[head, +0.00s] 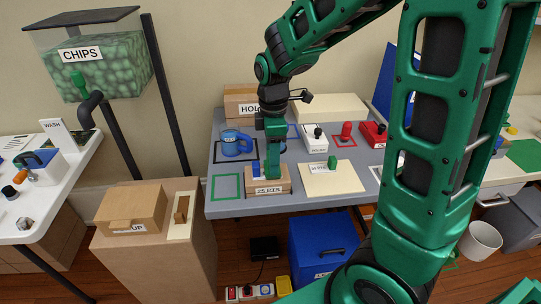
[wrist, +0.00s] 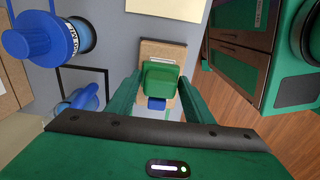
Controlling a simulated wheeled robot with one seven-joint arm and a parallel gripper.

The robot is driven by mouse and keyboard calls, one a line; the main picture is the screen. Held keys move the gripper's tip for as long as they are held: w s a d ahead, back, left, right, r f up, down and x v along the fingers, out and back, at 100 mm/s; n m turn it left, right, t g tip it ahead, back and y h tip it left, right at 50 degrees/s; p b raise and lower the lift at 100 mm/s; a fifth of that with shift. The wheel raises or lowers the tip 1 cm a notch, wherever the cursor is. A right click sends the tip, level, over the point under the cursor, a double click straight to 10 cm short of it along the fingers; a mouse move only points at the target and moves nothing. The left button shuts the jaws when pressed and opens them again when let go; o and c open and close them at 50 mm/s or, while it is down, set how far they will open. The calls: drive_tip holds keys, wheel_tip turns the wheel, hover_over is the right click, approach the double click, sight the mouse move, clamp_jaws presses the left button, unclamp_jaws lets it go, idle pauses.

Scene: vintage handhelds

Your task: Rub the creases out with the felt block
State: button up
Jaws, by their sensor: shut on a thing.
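My gripper (head: 272,177) points down at the cardboard box (head: 268,190) with a "PTS" label, at the table's front edge. In the wrist view its fingers (wrist: 157,92) are shut on a green block (wrist: 160,78), low over or in the tan box (wrist: 163,47); I cannot tell if the block touches it. A small blue piece (wrist: 156,104) shows beside the block. Creases are too small to make out.
A white unit (head: 314,139), a red piece (head: 346,131) and a red unit (head: 374,135) stand farther back. An empty green outline (head: 226,187) lies left of the box.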

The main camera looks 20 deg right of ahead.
drive_tip(key=shift+s+a, duration=0.25)
drive_tip(key=shift+s, duration=0.5)
drive_tip(key=shift+w, duration=0.1)
drive_tip(key=shift+w+d+f, duration=0.1)
drive_tip(key=shift+w+d, duration=0.15)
drive_tip(key=shift+w, duration=0.45)
drive_tip(key=shift+w+d, duration=0.25)
drive_tip(key=shift+w, duration=0.45)
drive_tip(key=shift+s+a, duration=0.25)
drive_tip(key=shift+s, duration=0.55)
drive_tip(key=shift+s+a, duration=0.25)
drive_tip(key=shift+s, duration=0.5)
